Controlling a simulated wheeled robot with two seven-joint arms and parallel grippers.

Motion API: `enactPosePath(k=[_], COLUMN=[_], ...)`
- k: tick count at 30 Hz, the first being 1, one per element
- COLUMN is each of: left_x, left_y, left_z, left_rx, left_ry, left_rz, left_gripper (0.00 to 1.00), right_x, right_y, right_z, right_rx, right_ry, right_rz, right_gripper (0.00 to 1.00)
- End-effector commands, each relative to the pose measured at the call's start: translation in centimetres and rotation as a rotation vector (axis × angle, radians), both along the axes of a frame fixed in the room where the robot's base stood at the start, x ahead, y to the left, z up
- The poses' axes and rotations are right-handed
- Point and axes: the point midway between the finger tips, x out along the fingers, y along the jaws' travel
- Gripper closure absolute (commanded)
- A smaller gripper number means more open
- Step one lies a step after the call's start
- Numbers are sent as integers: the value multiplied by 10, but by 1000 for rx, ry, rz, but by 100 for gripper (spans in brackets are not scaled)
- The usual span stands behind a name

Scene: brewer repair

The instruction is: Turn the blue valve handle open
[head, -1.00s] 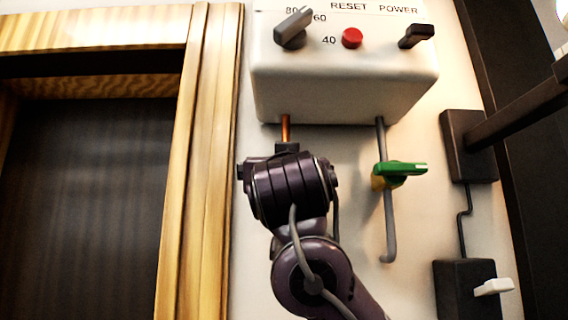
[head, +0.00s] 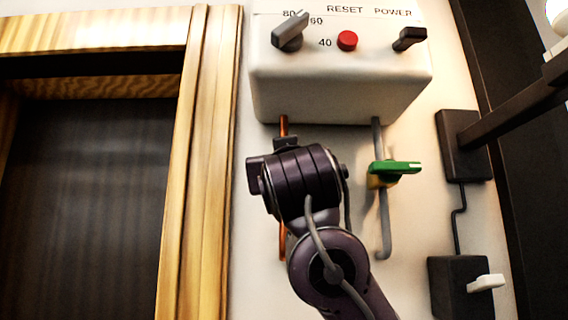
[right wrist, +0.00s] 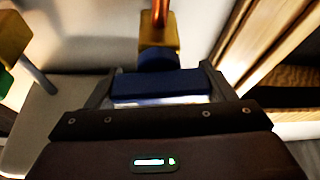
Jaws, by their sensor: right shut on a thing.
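The blue valve handle (right wrist: 160,88) lies between the two fingers of my right gripper (right wrist: 158,74) in the right wrist view, and the gripper is shut on it. Beyond it are the brass valve body (right wrist: 157,35) and the copper pipe (right wrist: 160,12). In the head view my right wrist covers the blue handle and the valve. The copper pipe (head: 283,127) shows above and below the wrist, under the white box. The handle's exact angle is hard to judge. My left gripper is in neither view.
The white box (head: 340,88) above carries a grey knob (head: 289,31), a red button (head: 347,41) and a dark power switch (head: 409,39). A green valve handle (head: 395,167) sits on the grey pipe (head: 383,225) close at right. A wooden frame (head: 203,160) stands at left.

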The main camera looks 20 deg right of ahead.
Motion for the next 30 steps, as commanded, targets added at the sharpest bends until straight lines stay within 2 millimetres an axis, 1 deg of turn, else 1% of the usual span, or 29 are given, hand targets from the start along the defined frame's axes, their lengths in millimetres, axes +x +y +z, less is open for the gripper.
enactPosePath(k=[1, 8, 30], left_x=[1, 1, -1], left_y=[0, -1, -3], left_z=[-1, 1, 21], left_rx=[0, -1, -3], left_ry=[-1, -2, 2], left_rz=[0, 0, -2], left_gripper=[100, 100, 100], right_x=[3, 3, 4], right_y=[1, 3, 6], right_z=[-5, -4, -6], right_rx=[-35, -238, -916], right_ry=[21, 80, 272], right_rz=[1, 2, 2], right_gripper=[46, 46, 46])
